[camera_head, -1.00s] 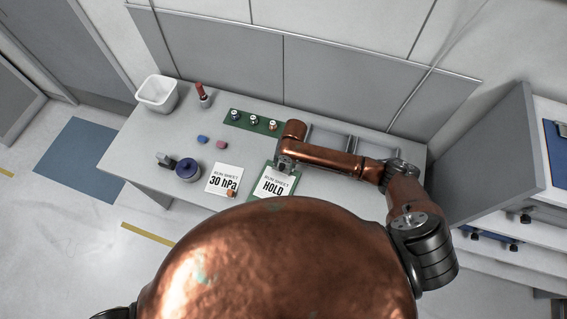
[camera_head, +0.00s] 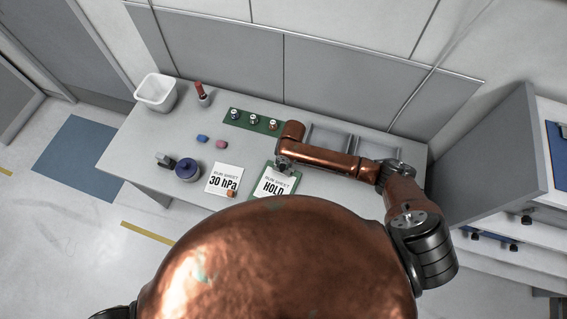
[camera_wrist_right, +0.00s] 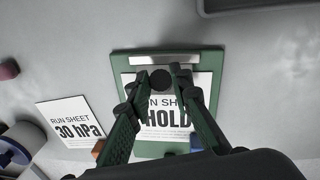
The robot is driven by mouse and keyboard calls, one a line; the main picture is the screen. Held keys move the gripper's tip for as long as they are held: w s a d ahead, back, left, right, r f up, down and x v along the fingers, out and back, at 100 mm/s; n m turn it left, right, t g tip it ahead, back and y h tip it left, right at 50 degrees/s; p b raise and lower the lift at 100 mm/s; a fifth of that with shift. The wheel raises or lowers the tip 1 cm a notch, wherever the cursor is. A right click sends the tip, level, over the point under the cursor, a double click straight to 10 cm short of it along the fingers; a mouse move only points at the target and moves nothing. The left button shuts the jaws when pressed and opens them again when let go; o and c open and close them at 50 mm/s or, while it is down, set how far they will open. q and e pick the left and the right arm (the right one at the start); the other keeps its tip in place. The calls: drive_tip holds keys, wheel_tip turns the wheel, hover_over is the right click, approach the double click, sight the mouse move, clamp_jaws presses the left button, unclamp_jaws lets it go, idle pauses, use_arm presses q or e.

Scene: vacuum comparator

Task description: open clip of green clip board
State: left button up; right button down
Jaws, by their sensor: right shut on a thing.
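The green clip board (camera_wrist_right: 215,62) lies flat on the table with a white HOLD run sheet (camera_wrist_right: 178,124) on it. A silver clip bar (camera_wrist_right: 164,60) runs across its top edge. A dark round knob (camera_wrist_right: 161,80) sits just below the bar. My right gripper (camera_wrist_right: 160,78) is over the top of the board, its two fingers closed in on either side of the knob. In the head view my right gripper (camera_head: 285,166) hides the board's top and the clip. My left gripper is not in view.
A 30 hPa run sheet (camera_head: 223,178) lies left of the board, with an orange block (camera_head: 231,193) at its corner. A blue-topped round pot (camera_head: 187,169) stands further left. Grey trays (camera_head: 328,136) and a green strip with several knobs (camera_head: 243,119) lie behind.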

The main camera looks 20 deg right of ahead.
drive_tip(key=shift+w, duration=0.2)
drive_tip(key=shift+w+d+g+y+b, duration=0.4)
drive_tip(key=shift+g+y+b, duration=0.2)
drive_tip(key=shift+y, duration=0.1)
drive_tip(key=g+y+b, duration=0.1)
drive_tip(key=b, duration=0.3)
drive_tip(key=w+d+f+g+y+b, duration=0.1)
drive_tip(key=g+b, duration=0.1)
drive_tip(key=b, duration=0.3)
drive_tip(key=w+g+y+b, duration=0.1)
drive_tip(key=g+y+b, duration=0.1)
drive_tip(key=b, duration=0.2)
drive_tip(key=shift+w+d+f+m+b, duration=0.15)
drive_tip(key=shift+d+f+m+b, duration=0.15)
drive_tip(key=shift+d+f+b, duration=0.05)
drive_tip(key=shift+b, duration=0.45)
drive_tip(key=shift+r, duration=0.2)
drive_tip(key=c, duration=1.7)
unclamp_jaws()
drive_tip(key=shift+c, duration=0.2)
drive_tip(key=shift+d, duration=0.1)
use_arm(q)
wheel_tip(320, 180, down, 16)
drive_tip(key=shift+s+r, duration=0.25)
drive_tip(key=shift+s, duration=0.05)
use_arm(e)
drive_tip(key=v, duration=1.2)
drive_tip(key=shift+w+f, duration=0.2)
drive_tip(key=shift+d, duration=0.1)
